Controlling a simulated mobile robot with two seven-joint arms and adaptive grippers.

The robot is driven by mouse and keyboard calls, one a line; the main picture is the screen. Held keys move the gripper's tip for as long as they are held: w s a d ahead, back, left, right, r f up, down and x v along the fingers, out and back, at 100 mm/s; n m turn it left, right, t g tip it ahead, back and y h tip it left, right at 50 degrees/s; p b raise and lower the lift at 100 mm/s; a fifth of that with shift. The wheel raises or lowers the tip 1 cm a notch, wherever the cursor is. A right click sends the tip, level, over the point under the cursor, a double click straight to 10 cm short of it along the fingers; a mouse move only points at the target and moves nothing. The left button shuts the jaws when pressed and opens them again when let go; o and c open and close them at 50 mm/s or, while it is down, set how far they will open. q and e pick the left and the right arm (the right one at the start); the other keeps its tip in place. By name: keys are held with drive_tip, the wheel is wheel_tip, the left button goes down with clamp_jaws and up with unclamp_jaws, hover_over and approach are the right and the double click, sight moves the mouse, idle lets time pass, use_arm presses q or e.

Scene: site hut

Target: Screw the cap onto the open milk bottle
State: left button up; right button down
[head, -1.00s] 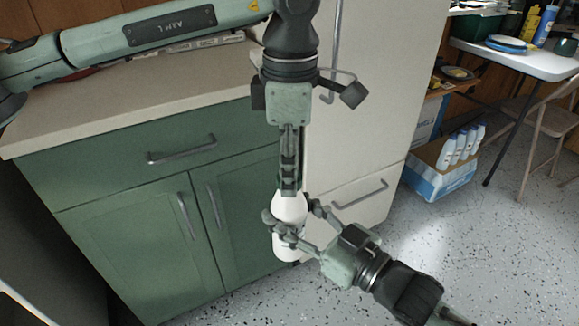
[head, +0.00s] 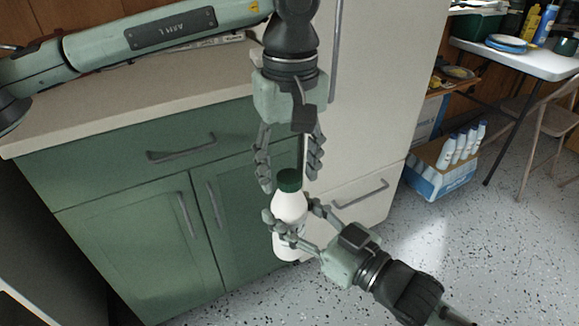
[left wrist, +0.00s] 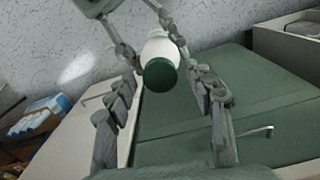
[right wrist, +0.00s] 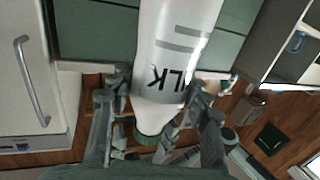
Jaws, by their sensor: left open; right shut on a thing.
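The white milk bottle (head: 289,207) is held upright, slightly tilted, in front of the green cabinet. My right gripper (head: 290,229) is shut around its body; the bottle with its printed lettering (right wrist: 175,50) fills the right wrist view. The green cap (head: 289,179) sits on the top of the bottle; the left wrist view shows the cap (left wrist: 160,75) from above. How tightly it is screwed cannot be told. My left gripper (head: 290,182) points down from above, open, its fingers on either side of the cap with gaps visible.
A beige worktop (head: 130,100) on the green cabinet (head: 140,235) lies behind at left, beside a pale fridge-like unit (head: 365,110). A blue box of bottles (head: 440,182) stands on the speckled floor at right. A white folding table (head: 530,62) stands at the back right.

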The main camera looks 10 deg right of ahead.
use_arm(q)
drive_tip(key=shift+r, duration=2.25)
drive_tip(key=shift+c, duration=0.3)
drive_tip(key=n, duration=0.3)
drive_tip(key=shift+r+n, duration=0.3)
drive_tip(key=shift+r, duration=0.05)
drive_tip(key=n, duration=0.2)
drive_tip(key=r+n, duration=0.1)
drive_tip(key=n, duration=0.6)
drive_tip(key=shift+r+n, duration=0.4)
drive_tip(key=n, duration=0.3)
drive_tip(key=r+n, duration=0.1)
drive_tip(key=n, duration=0.1)
drive_tip(key=shift+n, duration=0.4)
